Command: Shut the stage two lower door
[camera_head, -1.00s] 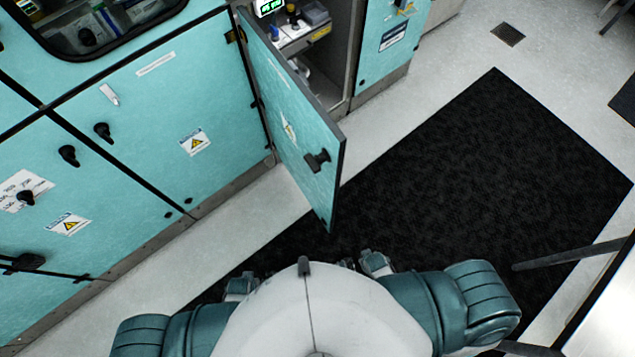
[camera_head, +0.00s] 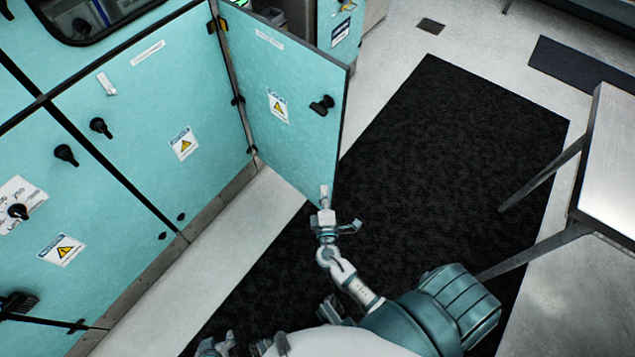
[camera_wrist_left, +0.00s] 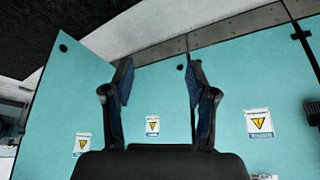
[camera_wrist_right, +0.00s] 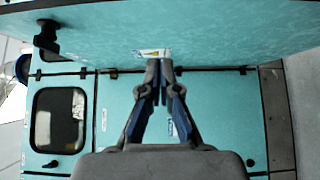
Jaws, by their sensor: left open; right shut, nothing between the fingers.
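The stage two lower door (camera_head: 270,80) is a teal panel standing wide open, hinged on its left, with a black handle (camera_head: 322,104) near its free edge. My right gripper (camera_head: 324,192) is shut and empty at the door's lower free corner; contact cannot be told. In the right wrist view its closed fingertips (camera_wrist_right: 159,65) overlap the door (camera_wrist_right: 220,30), which crosses the top. In the left wrist view my left gripper (camera_wrist_left: 159,72) is open and empty. The door (camera_wrist_left: 65,90) shows at the left there.
Teal cabinet fronts (camera_head: 160,110) with black knobs stand left of the door. A black mat (camera_head: 440,150) covers the floor to its right. A metal table (camera_head: 615,160) with thin legs stands at the right. Pale floor lies between cabinets and mat.

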